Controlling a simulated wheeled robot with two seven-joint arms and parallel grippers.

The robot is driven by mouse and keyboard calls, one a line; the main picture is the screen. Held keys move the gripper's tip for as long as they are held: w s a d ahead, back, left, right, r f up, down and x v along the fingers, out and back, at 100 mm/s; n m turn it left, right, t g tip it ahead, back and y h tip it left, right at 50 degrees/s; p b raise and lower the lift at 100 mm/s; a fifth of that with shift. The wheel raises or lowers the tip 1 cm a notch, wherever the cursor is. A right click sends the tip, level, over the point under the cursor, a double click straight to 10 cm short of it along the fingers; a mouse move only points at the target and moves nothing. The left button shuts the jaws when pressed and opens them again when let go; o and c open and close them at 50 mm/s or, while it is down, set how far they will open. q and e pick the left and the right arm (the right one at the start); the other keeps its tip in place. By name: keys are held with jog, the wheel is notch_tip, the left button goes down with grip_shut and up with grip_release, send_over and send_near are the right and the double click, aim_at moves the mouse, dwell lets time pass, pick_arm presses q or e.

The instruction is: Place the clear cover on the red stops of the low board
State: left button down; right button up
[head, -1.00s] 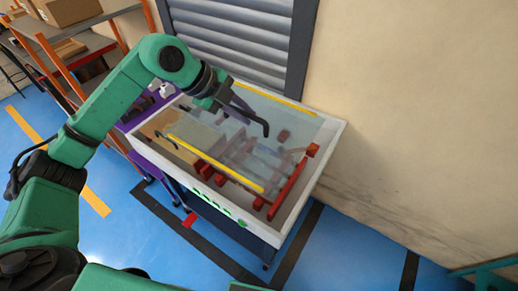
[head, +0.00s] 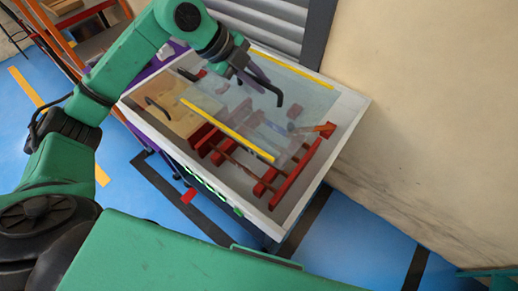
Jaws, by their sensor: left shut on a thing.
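The clear cover (head: 232,98) is a see-through sheet with a yellow strip along its near edge and another along its far edge. It is over the white-rimmed cabinet top (head: 350,108). My left gripper (head: 262,86) is shut at the cover's middle, by a black hooked bar that looks like its handle. Red stops and bars (head: 292,176) stand in the cabinet top, partly seen through the cover and partly past its near right corner. How far the cover is above them I cannot tell. The low board itself is hard to make out. My right gripper is out of view.
A tan panel with a black handle (head: 165,116) lies at the cabinet's left end. A grey shutter (head: 270,22) and a beige wall (head: 430,130) stand close behind. An orange-framed shelf (head: 85,20) is at the back left. Blue floor is open in front.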

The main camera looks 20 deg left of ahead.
pick_arm(q)
jog(key=shift+w+f, duration=0.25)
jog(key=shift+f, duration=0.55)
notch_tip(320, 180, down, 19)
jog(key=p, duration=0.3)
jog(key=shift+f+p, duration=0.2)
jog(key=shift+p, duration=0.2)
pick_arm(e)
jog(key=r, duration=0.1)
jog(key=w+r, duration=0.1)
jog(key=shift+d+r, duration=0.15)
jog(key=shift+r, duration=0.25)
pick_arm(q)
jog(key=c, duration=0.8)
grip_release()
jog(key=shift+s, duration=0.1)
jog(key=shift+c, duration=0.2)
jog(key=b+v, duration=0.2)
jog(key=v, duration=1)
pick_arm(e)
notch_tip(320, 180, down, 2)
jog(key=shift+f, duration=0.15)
